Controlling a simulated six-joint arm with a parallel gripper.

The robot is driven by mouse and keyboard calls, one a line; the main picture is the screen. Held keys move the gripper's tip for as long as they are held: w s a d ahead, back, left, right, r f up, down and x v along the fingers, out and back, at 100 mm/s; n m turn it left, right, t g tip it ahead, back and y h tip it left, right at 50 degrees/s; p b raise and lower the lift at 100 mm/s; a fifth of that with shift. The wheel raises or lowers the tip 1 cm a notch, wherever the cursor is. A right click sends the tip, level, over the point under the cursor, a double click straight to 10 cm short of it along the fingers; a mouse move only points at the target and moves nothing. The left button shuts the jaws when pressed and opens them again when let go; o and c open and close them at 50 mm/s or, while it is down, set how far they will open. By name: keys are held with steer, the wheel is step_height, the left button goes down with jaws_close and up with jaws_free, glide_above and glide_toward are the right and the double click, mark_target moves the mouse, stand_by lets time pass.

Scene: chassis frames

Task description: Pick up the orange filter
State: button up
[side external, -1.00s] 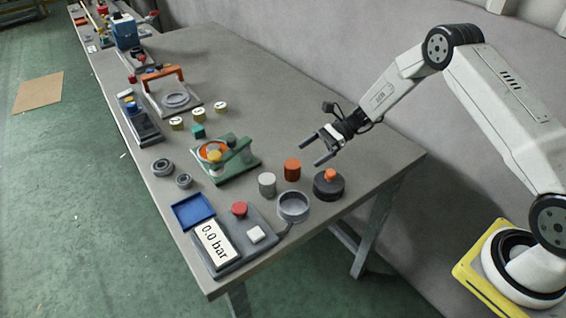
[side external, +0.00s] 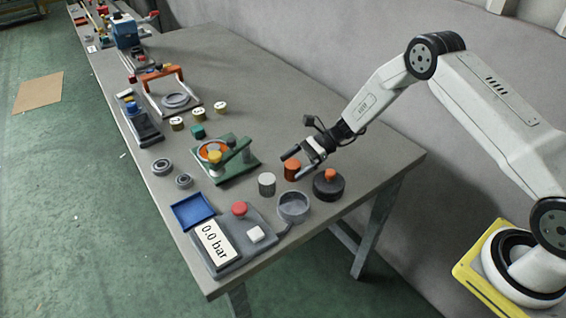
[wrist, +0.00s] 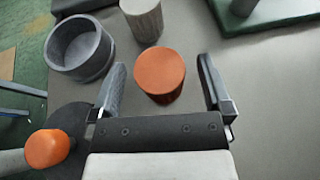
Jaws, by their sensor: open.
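The orange filter (side external: 291,170) is a short upright cylinder on the grey table. In the wrist view the orange filter (wrist: 160,76) stands between the two fingers, with a gap visible on each side. My gripper (side external: 286,167) is open around it in the side view, one finger partly in front of the cylinder. In the wrist view my gripper (wrist: 163,75) shows both fingers spread and nothing held.
A white-grey cylinder (side external: 267,184) and a round grey cup (side external: 293,207) stand close by. A dark round base with an orange knob (side external: 329,185) is just right. A green fixture (side external: 225,160) lies to the left. A pressure gauge unit (side external: 232,243) is at the front.

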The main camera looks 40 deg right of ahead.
stand_by(0.4)
steer(key=c, duration=1.3)
steer(key=shift+r, duration=0.15)
steer(key=shift+r, duration=0.7)
steer(key=shift+s+d+r, duration=0.25)
steer(key=shift+s+r, duration=1.65)
steer(key=shift+s, duration=0.45)
steer(key=shift+s+d+r, duration=0.25)
steer(key=shift+s+r, duration=1.65)
steer(key=shift+s, duration=0.4)
steer(key=shift+s+d+r, duration=0.25)
steer(key=shift+s+r, duration=1.65)
steer(key=shift+s, duration=0.45)
